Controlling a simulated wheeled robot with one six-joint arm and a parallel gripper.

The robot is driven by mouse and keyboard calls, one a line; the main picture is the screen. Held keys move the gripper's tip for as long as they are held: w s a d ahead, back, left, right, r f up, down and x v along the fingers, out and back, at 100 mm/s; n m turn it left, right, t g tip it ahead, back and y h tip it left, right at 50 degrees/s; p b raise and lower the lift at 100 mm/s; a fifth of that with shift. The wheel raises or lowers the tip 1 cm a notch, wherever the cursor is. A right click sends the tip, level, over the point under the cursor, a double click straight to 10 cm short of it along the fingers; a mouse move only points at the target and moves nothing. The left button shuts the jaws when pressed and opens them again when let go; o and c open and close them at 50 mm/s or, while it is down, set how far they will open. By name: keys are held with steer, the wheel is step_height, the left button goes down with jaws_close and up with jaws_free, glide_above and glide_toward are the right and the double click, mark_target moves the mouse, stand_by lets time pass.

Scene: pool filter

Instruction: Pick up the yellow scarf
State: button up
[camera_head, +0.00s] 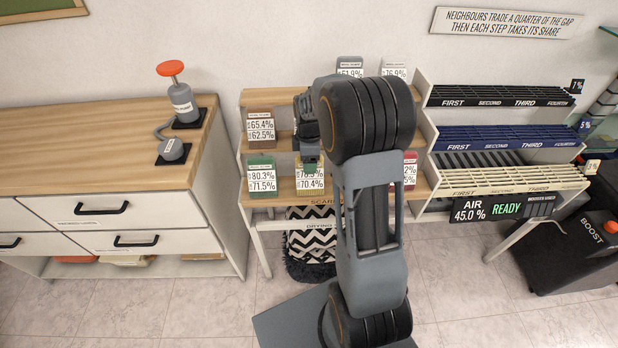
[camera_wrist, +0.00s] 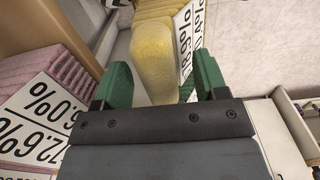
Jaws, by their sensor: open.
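The yellow scarf (camera_wrist: 155,55) shows in the wrist view as a thick, rounded fold between the green fingers of my gripper (camera_wrist: 160,80). A ribbed yellow part lies behind it, with a white percentage label (camera_wrist: 188,42) on its right. My gripper is open, with a finger on each side of the fold; gaps show beside it, and I cannot tell contact. In the head view my gripper (camera_head: 309,161) is over the lower shelf step, at the yellow bundle (camera_head: 299,166) with its label. The gripper hides part of that bundle.
A green labelled bundle (camera_head: 262,160) sits to the left and a red one (camera_head: 411,158) to the right. A brown bundle (camera_head: 260,112) is one step higher. A pink bundle (camera_wrist: 65,72) is close on the left in the wrist view. A wooden-topped cabinet (camera_head: 85,150) stands left.

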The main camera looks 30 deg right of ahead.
jaws_close()
stand_by(0.6)
